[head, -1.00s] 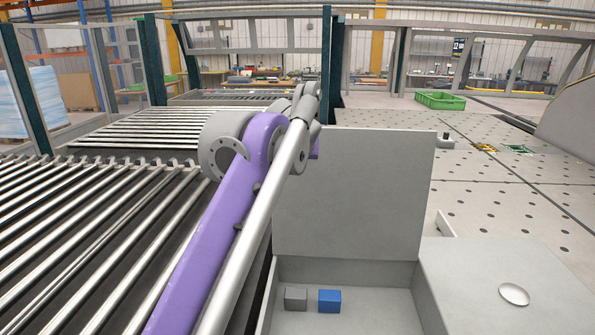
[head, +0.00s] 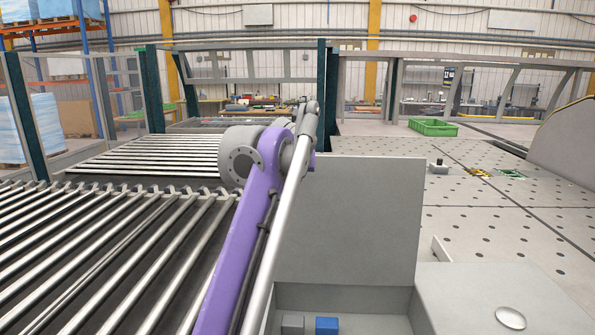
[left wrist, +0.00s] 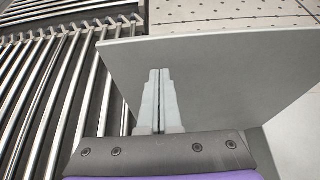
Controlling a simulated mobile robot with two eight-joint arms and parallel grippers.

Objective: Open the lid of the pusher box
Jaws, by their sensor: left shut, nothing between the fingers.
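The pusher box (head: 345,298) is at the bottom centre of the head view. Its grey lid (head: 350,225) stands raised, close to upright, at the back of the box, and the inside shows. A grey block (head: 292,325) and a blue block (head: 327,325) lie in the box. In the left wrist view my left gripper (left wrist: 159,72) is shut and empty, in front of the broad face of the lid (left wrist: 225,75). I cannot tell whether the fingertips touch it. In the head view my purple left arm hides the lid's left side, and its gripper is hidden. My right gripper is in no view.
A roller conveyor (head: 85,255) fills the left side. A flat cover with a round knob (head: 510,317) is right of the box. A perforated table (head: 480,215) stretches behind, with a green crate (head: 433,127) at its far side.

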